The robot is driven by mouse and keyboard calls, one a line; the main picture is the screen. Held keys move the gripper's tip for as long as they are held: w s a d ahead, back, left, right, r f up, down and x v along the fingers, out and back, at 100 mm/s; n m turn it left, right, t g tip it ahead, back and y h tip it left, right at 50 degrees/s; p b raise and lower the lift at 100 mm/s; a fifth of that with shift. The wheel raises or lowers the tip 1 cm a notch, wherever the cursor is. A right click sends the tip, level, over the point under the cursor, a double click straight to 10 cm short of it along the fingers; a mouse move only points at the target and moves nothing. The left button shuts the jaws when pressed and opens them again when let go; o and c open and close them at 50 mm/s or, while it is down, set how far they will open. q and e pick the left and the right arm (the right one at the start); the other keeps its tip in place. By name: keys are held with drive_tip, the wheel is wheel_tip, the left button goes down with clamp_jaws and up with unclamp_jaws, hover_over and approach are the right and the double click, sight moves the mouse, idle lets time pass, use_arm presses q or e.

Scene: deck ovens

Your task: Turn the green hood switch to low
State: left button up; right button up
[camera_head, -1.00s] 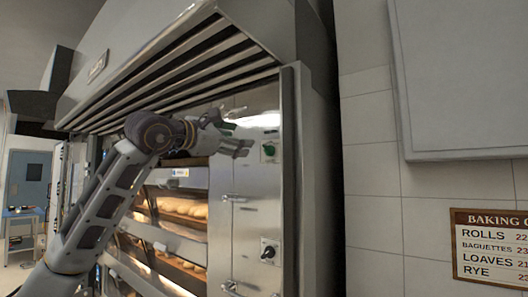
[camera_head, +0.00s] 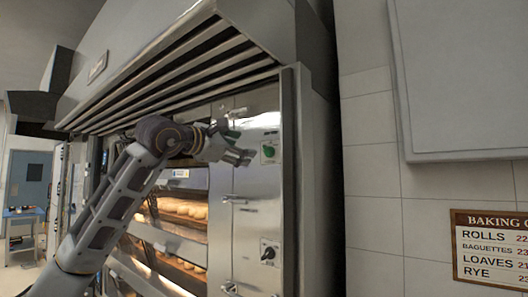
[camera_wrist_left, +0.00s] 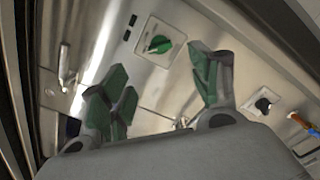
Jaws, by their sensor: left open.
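The green hood switch (camera_head: 269,151) is a green knob on a pale plate, high on the oven's metal side panel. In the left wrist view the green switch (camera_wrist_left: 158,44) shows beyond the fingers, with its handle slanted. My left gripper (camera_head: 240,146) is open and empty, just left of the switch in the head view and apart from it. In the left wrist view the green-padded fingers of this gripper (camera_wrist_left: 163,88) stand wide apart, with the switch above and between them. My right gripper is not in view.
A black knob (camera_head: 268,251) sits lower on the same panel and also shows in the wrist view (camera_wrist_left: 263,103). The slatted hood (camera_head: 180,65) overhangs the panel. Bread (camera_head: 183,209) lies in the lit oven deck. A baking sign (camera_head: 490,246) hangs on the tiled wall.

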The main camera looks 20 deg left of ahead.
sight(265, 152)
use_arm(q)
drive_tip(key=p+x, duration=0.2)
drive_tip(key=x, duration=0.4)
drive_tip(key=shift+w+d+r, duration=0.1)
drive_tip(key=shift+w+d, duration=0.05)
drive_tip(key=shift+w, duration=0.25)
drive_tip(key=p+x, duration=0.1)
drive_tip(key=x, duration=0.3)
drive_tip(key=shift+w+d, duration=0.2)
drive_tip(key=shift+w, duration=0.35)
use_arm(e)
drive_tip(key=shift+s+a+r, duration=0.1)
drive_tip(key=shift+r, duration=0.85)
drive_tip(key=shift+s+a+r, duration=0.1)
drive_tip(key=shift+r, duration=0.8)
use_arm(q)
drive_tip(key=c, duration=0.8)
drive_tip(key=shift+c, duration=1)
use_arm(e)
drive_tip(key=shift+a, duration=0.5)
